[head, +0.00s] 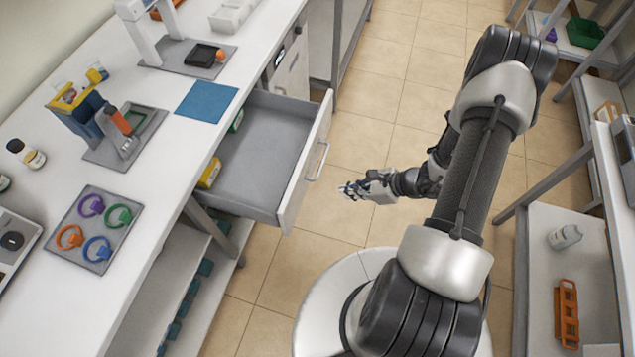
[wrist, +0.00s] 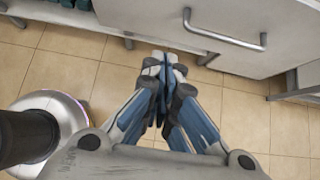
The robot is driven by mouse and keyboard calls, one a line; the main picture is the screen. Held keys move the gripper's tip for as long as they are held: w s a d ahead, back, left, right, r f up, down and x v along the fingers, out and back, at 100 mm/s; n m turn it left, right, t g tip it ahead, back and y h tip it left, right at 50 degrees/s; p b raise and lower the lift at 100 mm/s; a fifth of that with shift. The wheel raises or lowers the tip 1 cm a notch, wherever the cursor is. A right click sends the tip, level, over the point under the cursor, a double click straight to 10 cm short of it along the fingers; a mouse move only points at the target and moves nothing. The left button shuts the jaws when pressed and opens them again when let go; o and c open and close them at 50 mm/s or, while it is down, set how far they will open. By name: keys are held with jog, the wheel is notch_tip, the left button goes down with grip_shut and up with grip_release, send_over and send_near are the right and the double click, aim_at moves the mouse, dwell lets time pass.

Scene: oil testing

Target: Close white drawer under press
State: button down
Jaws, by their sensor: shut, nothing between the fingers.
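The white drawer (head: 262,150) under the bench stands pulled out in the head view, its grey inside showing. A yellow item (head: 209,173) and a green item (head: 237,121) lie in it near the bench edge. Its front has a metal bar handle (head: 318,160). In the wrist view the drawer front (wrist: 240,25) and its handle (wrist: 225,38) are at the upper right. My gripper (head: 350,190) is to the right of the drawer front, apart from it. In the wrist view my gripper (wrist: 165,62) is shut and empty, below and left of the handle.
The white bench (head: 160,110) carries a press-like device (head: 120,125), a blue mat (head: 206,101) and a tray of coloured rings (head: 95,228). Shelves (head: 570,240) with an orange rack (head: 567,312) stand at the right. Tiled floor (head: 390,75) lies open between.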

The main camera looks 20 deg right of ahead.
jog(key=b, duration=0.2)
send_near(302, 194)
notch_tip(302, 194, down, 2)
jog(key=s, duration=0.1)
jog(key=shift+w+a+f+b, duration=0.1)
jog(key=shift+w+a+b, duration=0.15)
jog(key=shift+w+a, duration=0.5)
jog(key=shift+w+a+f+b, duration=0.15)
jog(key=shift+w+a+b, duration=0.05)
jog(key=shift+w+a, duration=0.5)
jog(key=shift+a, duration=0.1)
